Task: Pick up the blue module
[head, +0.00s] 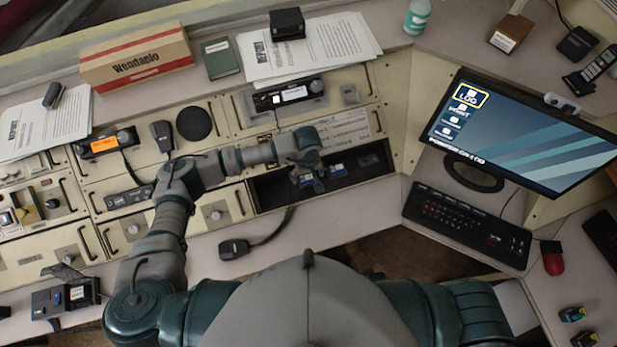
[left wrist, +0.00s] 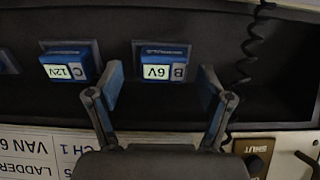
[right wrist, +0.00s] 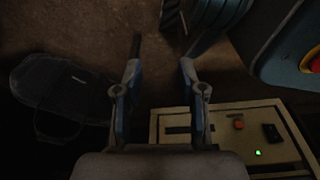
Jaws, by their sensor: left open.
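Blue modules sit in a dark recess (head: 265,190) of the console. In the left wrist view, the blue module marked B and 6V (left wrist: 163,72) is straight ahead, between the lines of my fingers. A second blue module marked C and 12V (left wrist: 68,67) is left of it, and part of another (left wrist: 8,61) shows at the left edge. My left gripper (left wrist: 161,80) is open and empty in front of module B; it also shows over the recess in the head view (head: 312,184). My right gripper (right wrist: 161,58) is open and empty above the floor, outside the head view.
A coiled cord (left wrist: 250,45) hangs right of module B. A handset (head: 234,249) lies on the desk in front of the recess. The monitor (head: 520,130) and keyboard (head: 467,226) stand to the right. A dark bag (right wrist: 62,95) and a cream box (right wrist: 235,135) are below my right gripper.

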